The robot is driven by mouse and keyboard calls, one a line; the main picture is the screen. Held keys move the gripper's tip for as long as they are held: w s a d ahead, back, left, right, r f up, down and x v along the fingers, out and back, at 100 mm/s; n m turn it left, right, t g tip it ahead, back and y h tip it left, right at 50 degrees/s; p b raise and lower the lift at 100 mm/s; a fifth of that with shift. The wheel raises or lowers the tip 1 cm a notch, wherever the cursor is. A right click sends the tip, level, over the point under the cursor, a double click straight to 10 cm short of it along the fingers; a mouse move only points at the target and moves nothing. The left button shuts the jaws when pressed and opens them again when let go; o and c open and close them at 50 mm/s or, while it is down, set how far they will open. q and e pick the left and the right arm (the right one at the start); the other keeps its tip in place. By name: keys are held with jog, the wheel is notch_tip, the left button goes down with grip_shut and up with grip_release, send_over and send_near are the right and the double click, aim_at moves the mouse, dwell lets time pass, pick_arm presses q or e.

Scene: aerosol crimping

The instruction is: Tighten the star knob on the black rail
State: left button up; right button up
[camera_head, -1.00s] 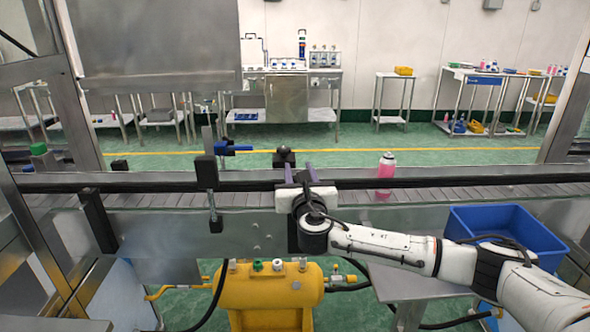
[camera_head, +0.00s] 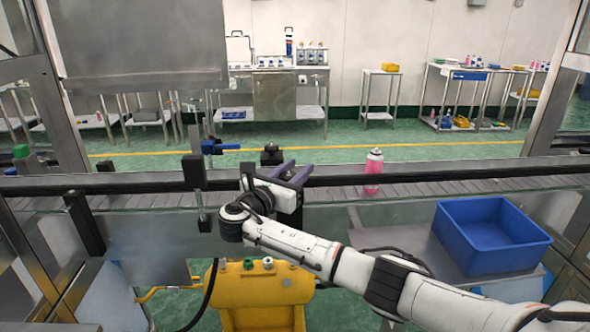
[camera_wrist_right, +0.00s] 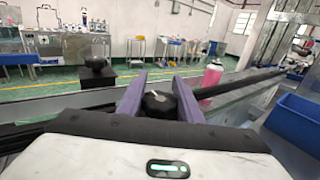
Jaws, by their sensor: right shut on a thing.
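The star knob (camera_wrist_right: 160,103) is a dark round knob with a pale mark on top, at the black rail (camera_head: 400,167). In the right wrist view it sits between the two purple fingers of my right gripper (camera_wrist_right: 159,79). In the head view my right gripper (camera_head: 296,171) reaches over the conveyor's near side, its fingers angled to the right, and hides the knob. The gripper is shut on the knob. My left gripper is not in view.
A second black knob on a block (camera_head: 270,154) stands just beyond the rail. A pink bottle (camera_head: 374,172) stands on the conveyor to the right. A blue bin (camera_head: 488,238) is at the right, and a yellow tank (camera_head: 262,292) is below. A black post (camera_head: 195,173) stands left.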

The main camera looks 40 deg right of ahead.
aim_at(285, 179)
jog(key=shift+d+r, duration=0.1)
jog(key=shift+r, duration=0.15)
jog(key=o, duration=1)
jog(key=shift+f, duration=0.1)
jog(key=shift+o, duration=0.2)
jog(key=shift+f, duration=0.1)
jog(key=shift+s+a, duration=0.1)
jog(key=shift+a, duration=0.3)
jog(key=b+v, duration=0.1)
jog(key=v, duration=0.8)
jog(key=shift+s+a, duration=0.1)
jog(key=shift+a, duration=0.1)
